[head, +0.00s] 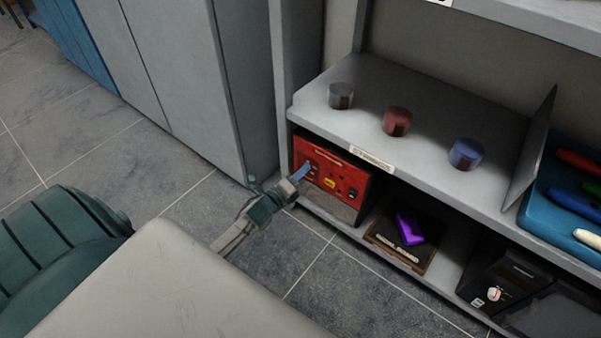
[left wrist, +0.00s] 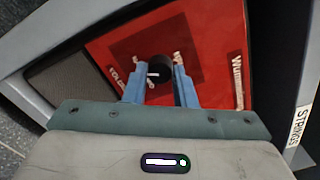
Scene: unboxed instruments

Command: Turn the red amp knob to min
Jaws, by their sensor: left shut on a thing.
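The red amp (head: 333,178) stands on the lower shelf of the rack, its front facing me. Its red panel (left wrist: 207,35) fills most of the left wrist view. The dark round knob (left wrist: 160,69) with a white pointer mark sits on that panel. My left gripper (head: 302,173) reaches the left part of the amp's front. In the left wrist view its blue fingers (left wrist: 157,80) are on either side of the knob, shut on it. In the head view the gripper hides the knob. My right gripper is not in view.
A purple pedal (head: 409,229) on a dark board (head: 385,243) and a black device with a white-red knob (head: 494,294) share the lower shelf. Three round canisters, grey (head: 341,95), red (head: 397,120) and blue (head: 466,153), stand above. A blue tray (head: 535,205) is at right.

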